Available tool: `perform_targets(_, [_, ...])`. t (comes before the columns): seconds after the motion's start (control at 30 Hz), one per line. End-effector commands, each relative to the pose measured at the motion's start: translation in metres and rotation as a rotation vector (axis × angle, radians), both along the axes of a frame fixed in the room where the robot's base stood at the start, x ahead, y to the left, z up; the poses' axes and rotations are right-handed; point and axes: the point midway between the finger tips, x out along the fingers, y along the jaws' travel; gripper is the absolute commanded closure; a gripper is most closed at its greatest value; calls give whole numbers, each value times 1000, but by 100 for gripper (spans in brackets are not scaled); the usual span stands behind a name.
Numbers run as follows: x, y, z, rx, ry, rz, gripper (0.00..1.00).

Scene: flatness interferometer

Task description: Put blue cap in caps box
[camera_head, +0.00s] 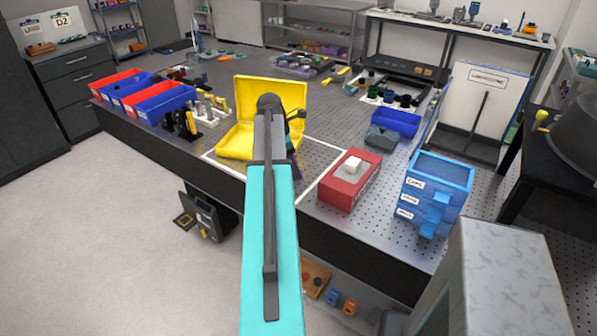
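My turquoise and dark grey arm reaches up the middle of the view over the bench. Its dark end is over the front of the open yellow case. My gripper (293,168) is mostly hidden behind the arm, and I cannot tell whether it is open or holds anything. I cannot make out a blue cap for certain. Several small dark cap-like pieces (388,97) stand on a white sheet at the back right.
The open yellow case (238,137) stands mid-bench. A red box (349,182) with a white block on top is to its right. Red and blue bins (165,103) line the left. A white panel (480,110) stands at the right. The bench between case and back pieces is mostly clear.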

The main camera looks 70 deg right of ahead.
Motion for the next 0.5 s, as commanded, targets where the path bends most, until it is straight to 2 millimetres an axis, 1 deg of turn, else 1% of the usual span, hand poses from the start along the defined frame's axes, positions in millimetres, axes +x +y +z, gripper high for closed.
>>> perform_targets(0.2, [-4,-2,-14,0,0,0,46])
perform_targets(0.5, [-4,-2,-16,0,0,0,46])
